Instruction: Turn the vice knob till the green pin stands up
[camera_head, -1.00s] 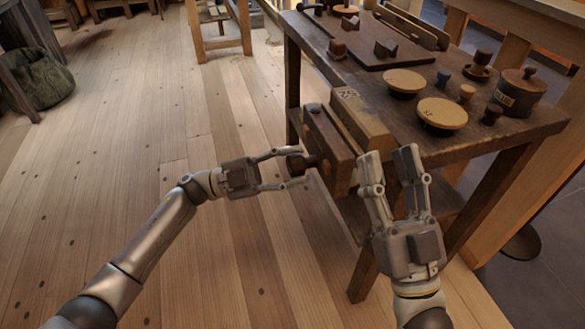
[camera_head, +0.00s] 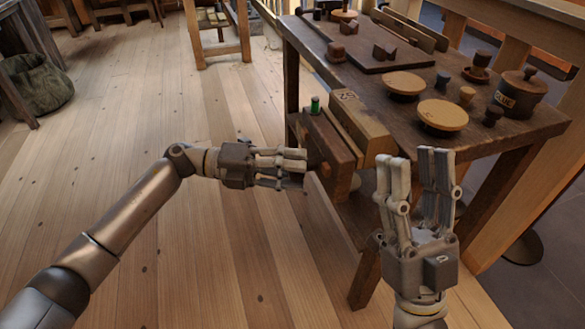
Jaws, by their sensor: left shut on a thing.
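The wooden vice (camera_head: 331,142) is mounted on the near left end of the dark workbench. The green pin (camera_head: 315,105) stands upright out of the top of its outer jaw. My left gripper (camera_head: 298,169) reaches in from the left and is shut on the vice knob (camera_head: 295,181), which is mostly hidden by its fingers. A short round end (camera_head: 325,170) shows on the jaw face just past the fingertips. My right gripper (camera_head: 417,168) is open and empty, fingers pointing up, in front of the bench's near edge.
The workbench (camera_head: 470,145) carries two round tan discs (camera_head: 443,115), several small turned pieces and a lidded pot marked GLUE (camera_head: 520,93). A sack (camera_head: 36,84) sits at the far left. The floor left of the bench is clear.

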